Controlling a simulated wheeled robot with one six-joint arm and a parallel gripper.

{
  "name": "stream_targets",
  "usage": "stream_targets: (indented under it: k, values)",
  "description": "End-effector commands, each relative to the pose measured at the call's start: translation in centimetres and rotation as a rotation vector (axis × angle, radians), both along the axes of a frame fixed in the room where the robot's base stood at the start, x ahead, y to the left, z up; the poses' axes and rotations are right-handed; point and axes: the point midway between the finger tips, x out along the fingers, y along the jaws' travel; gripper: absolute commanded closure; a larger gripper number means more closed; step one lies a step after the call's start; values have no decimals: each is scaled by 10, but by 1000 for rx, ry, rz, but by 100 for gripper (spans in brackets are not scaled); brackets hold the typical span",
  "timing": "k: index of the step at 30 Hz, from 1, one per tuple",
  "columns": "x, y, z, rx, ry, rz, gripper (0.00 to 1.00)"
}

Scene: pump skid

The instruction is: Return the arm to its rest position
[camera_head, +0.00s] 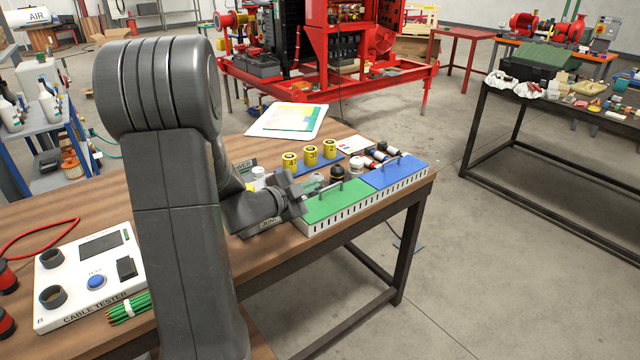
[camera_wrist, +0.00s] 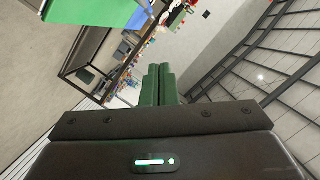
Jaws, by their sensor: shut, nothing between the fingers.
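My arm rises in the front left of the head view and bends over toward the bench, hiding part of its top. My gripper (camera_head: 298,187) is at the left end of the green lid (camera_head: 335,203), close above or beside it; I cannot tell if they touch. In the wrist view my gripper (camera_wrist: 158,70) shows its two fingers side by side, shut with nothing between them. The wrist view is steeply tilted, with the green lid (camera_wrist: 85,12) at its upper left.
The wooden bench (camera_head: 110,190) holds a cable tester (camera_head: 90,275), yellow numbered cylinders (camera_head: 310,153), a blue lid (camera_head: 396,172) with a handle, and a white board (camera_head: 287,120). A red pump skid (camera_head: 330,85) stands behind. Another table (camera_head: 560,107) is at right, with open floor between.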

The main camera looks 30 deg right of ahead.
Motion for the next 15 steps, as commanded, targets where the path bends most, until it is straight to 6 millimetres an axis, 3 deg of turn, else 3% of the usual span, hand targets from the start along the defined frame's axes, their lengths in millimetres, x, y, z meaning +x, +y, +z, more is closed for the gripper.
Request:
stream_targets:
  k: [15]
  values:
    - [-1,3,1,1,0,-1,100]
